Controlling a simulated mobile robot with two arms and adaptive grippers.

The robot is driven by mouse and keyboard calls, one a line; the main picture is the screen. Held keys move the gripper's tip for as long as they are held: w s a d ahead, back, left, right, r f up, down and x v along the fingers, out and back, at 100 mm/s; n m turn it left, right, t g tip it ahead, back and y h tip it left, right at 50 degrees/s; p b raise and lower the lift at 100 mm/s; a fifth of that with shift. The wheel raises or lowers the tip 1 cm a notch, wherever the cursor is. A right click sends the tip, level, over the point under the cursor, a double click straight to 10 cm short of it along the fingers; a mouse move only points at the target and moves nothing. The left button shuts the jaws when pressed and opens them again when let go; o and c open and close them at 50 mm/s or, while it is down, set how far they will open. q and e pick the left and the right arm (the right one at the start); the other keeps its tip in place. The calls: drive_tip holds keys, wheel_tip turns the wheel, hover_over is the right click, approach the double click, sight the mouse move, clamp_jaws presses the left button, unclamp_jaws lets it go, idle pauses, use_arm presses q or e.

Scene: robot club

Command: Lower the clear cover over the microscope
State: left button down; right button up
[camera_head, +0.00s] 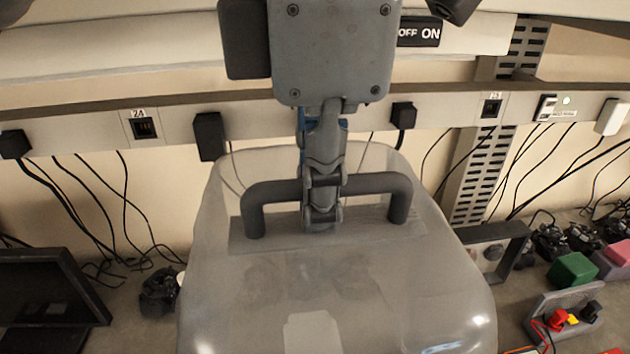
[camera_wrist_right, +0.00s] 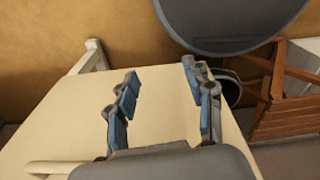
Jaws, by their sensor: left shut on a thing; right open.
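The clear cover (camera_head: 330,290) fills the lower middle of the head view, a see-through dome with a dark grey bar handle (camera_head: 375,184) on top. My left gripper (camera_head: 322,205) is shut on the middle of the handle. Through the cover's wall I make out only blurred pale and dark shapes; I cannot tell the microscope clearly, nor how high the cover's lower rim is. My right gripper (camera_wrist_right: 165,100) shows in the right wrist view, open and empty, with blue pads apart above a pale tabletop.
A black monitor (camera_head: 45,295) stands left of the cover. A green block (camera_head: 572,270) and a small board with red, yellow and black plugs (camera_head: 565,318) lie to the right. Cables hang behind. The right wrist view shows a wooden crate (camera_wrist_right: 285,100) and a dark round thing (camera_wrist_right: 230,20).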

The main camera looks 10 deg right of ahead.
sight(318, 239)
use_arm(q)
drive_tip(key=shift+f, duration=0.2)
drive_tip(key=shift+f+b, duration=2.6)
drive_tip(key=shift+f, duration=0.4)
drive_tip(key=shift+s+f, duration=0.1)
wheel_tip(318, 239, down, 8)
drive_tip(key=b, duration=0.6)
drive_tip(key=shift+b, duration=0.35)
wheel_tip(318, 239, down, 8)
drive_tip(key=b, duration=0.6)
drive_tip(key=shift+s+b, duration=0.15)
drive_tip(key=shift+b, duration=0.2)
